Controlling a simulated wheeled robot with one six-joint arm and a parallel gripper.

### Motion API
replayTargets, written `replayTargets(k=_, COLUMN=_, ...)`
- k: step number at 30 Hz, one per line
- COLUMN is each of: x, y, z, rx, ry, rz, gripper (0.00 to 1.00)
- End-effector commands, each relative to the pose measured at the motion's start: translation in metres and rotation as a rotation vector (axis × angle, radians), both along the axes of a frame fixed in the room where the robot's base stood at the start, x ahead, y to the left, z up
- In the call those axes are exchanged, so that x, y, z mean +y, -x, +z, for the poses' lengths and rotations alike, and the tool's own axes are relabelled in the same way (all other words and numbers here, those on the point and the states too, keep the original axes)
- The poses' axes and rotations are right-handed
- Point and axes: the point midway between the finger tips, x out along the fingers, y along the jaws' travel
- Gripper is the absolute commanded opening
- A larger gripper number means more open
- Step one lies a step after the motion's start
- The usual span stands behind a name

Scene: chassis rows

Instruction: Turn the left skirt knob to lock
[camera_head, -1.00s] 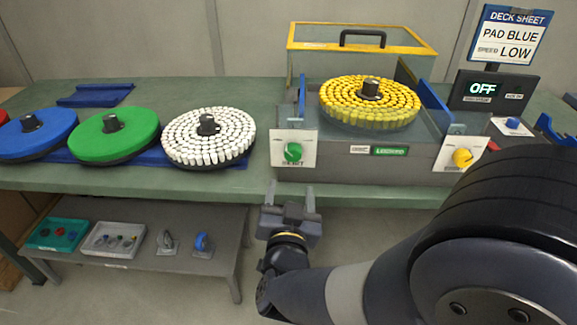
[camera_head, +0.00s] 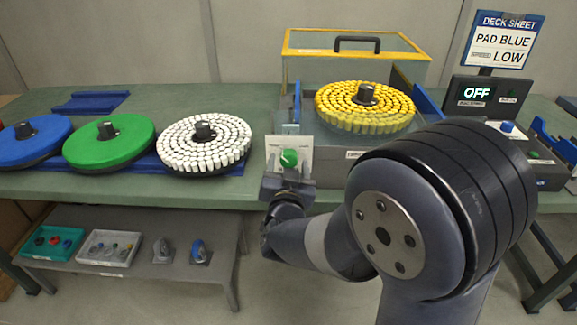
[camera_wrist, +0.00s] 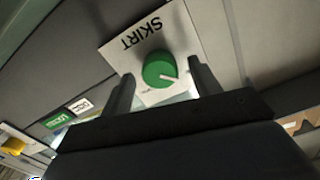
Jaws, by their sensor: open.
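The left skirt knob (camera_head: 289,158) is green with a pale pointer line and sits on a white plate (camera_head: 274,146) on the machine's front. In the wrist view the green knob (camera_wrist: 159,70) lies between my two fingers, and the plate reads SKIRT. My gripper (camera_wrist: 162,84) is open, with a finger on each side of the knob; a gap shows on both sides. In the head view my gripper (camera_head: 288,182) is just below and in front of the plate. The knob's pointer aims toward the lower right in the wrist view.
White (camera_head: 203,144), green (camera_head: 109,141) and blue (camera_head: 30,140) discs lie to the left. The display (camera_head: 478,93) reads OFF. My arm hides the machine's right front.

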Motion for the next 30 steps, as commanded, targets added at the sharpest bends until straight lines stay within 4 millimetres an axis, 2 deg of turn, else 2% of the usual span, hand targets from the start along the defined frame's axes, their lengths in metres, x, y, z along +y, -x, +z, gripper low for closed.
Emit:
replayTargets(k=4, x=-0.0001, y=0.0002, z=0.0000, rx=0.000, ry=0.000, rz=0.000, gripper=0.58)
replayTargets(k=20, x=-0.0001, y=0.0004, z=0.0000, rx=0.000, ry=0.000, rz=0.000, gripper=0.15)
replayTargets(k=30, x=-0.0002, y=0.0005, z=-0.0019, rx=-0.004, ry=-0.051, rz=0.000, gripper=0.14)
